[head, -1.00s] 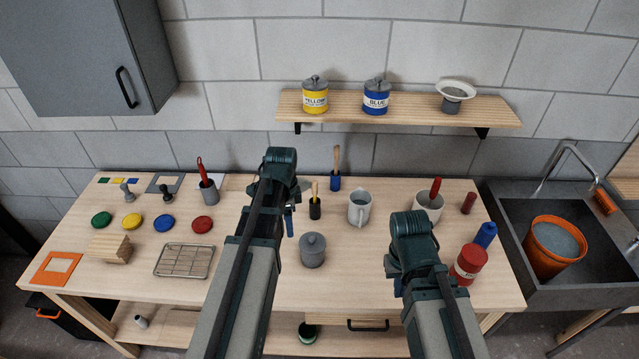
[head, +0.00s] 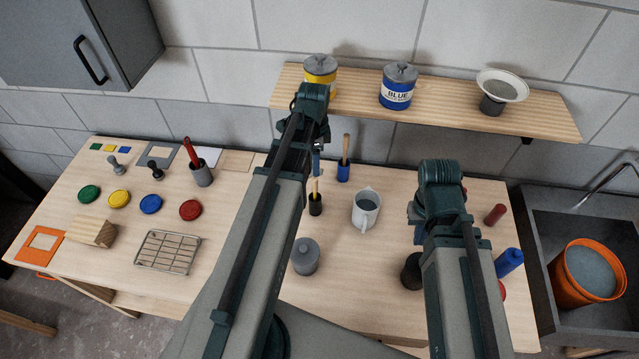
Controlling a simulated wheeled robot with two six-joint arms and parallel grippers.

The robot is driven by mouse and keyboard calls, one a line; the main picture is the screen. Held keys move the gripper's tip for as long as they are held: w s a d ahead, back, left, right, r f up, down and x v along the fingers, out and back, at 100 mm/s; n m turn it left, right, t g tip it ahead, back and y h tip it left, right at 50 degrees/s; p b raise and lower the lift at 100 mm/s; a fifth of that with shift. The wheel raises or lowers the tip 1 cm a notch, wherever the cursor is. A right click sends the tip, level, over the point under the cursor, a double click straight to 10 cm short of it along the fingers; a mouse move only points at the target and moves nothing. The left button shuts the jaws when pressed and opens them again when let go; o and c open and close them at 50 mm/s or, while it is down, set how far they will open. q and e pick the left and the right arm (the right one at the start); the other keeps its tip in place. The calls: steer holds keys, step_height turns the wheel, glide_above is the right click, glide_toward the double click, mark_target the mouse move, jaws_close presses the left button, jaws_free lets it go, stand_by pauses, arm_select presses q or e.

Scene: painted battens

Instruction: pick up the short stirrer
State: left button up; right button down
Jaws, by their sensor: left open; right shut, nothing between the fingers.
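Two upright stirrers with wooden handles stand near the middle of the bench in the head view. One has a black lower part (head: 315,205) and looks shorter; the other has a blue lower part (head: 343,173) and stands behind it. I cannot tell for certain which one is called the short stirrer. My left gripper (head: 317,168) is open, just above and behind the black one's handle, apart from it as far as I can see. My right gripper (head: 418,236) is shut and empty, over the right side of the bench; its fingers are mostly hidden by my arm.
A white jug (head: 366,209), a grey lidded pot (head: 305,257) and a dark jar (head: 410,272) stand nearby. A shelf (head: 540,112) with yellow and blue tins overhangs the back. A wire rack (head: 168,252) lies left; a sink with an orange bucket (head: 588,270) is right.

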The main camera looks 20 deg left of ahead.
mark_target(315, 181)
arm_select(q)
steer(key=shift+s+f, duration=0.1)
steer(key=shift+f+b, duration=0.25)
steer(key=shift+b, duration=0.2)
step_height(315, 181, down, 8)
steer(key=b, duration=0.8)
steer(key=f+b, duration=0.5)
steer(key=shift+w+a+f, duration=0.1)
steer(key=shift+w+a, duration=0.1)
steer(key=shift+w, duration=0.15)
jaws_close()
